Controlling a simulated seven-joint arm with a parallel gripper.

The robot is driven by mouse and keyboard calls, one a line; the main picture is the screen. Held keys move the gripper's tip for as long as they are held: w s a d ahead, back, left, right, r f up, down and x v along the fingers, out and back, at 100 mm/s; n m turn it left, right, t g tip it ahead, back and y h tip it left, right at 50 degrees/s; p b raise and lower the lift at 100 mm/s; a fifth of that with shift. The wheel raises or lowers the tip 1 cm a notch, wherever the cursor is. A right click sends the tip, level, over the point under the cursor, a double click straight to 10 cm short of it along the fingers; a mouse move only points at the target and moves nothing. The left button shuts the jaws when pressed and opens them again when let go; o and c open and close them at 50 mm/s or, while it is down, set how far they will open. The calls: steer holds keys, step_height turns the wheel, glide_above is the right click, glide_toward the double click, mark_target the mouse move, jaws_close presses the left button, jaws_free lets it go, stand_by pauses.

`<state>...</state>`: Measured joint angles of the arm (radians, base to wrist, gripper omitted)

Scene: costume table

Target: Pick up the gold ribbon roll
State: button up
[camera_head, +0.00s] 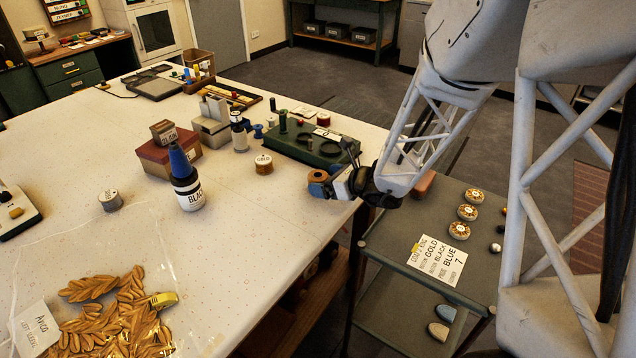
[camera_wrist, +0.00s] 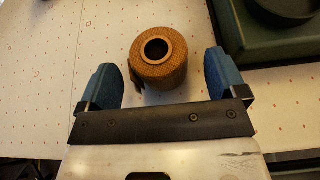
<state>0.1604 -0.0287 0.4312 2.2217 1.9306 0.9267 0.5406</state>
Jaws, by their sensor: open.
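The gold ribbon roll (camera_wrist: 160,62) is a brown-gold textured coil with a round open core and a loose end on its left side. In the wrist view it stands upright on the white table, between the two blue fingers of my gripper (camera_wrist: 162,82). The fingers are apart, with a visible gap on each side of the roll. In the head view the roll (camera_head: 317,175) shows small and partly hidden by my gripper (camera_head: 328,186), near the table's right edge.
A lower green cart (camera_head: 390,240) stands beyond the table's right edge.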

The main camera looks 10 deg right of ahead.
mark_target(319, 176)
steer(key=shift+x, duration=1.55)
steer(key=c, duration=1)
steer(key=shift+r, duration=0.1)
steer(key=shift+r, duration=1.5)
steer(key=shift+s+r, duration=0.2)
steer(key=shift+r, duration=0.05)
steer(key=s, duration=0.5)
steer(key=s+d, duration=0.1)
steer(key=s, duration=0.4)
steer(key=s+r, duration=0.1)
steer(key=s, duration=0.4)
steer(key=shift+s+d+r, duration=0.15)
steer(key=shift+s, duration=0.1)
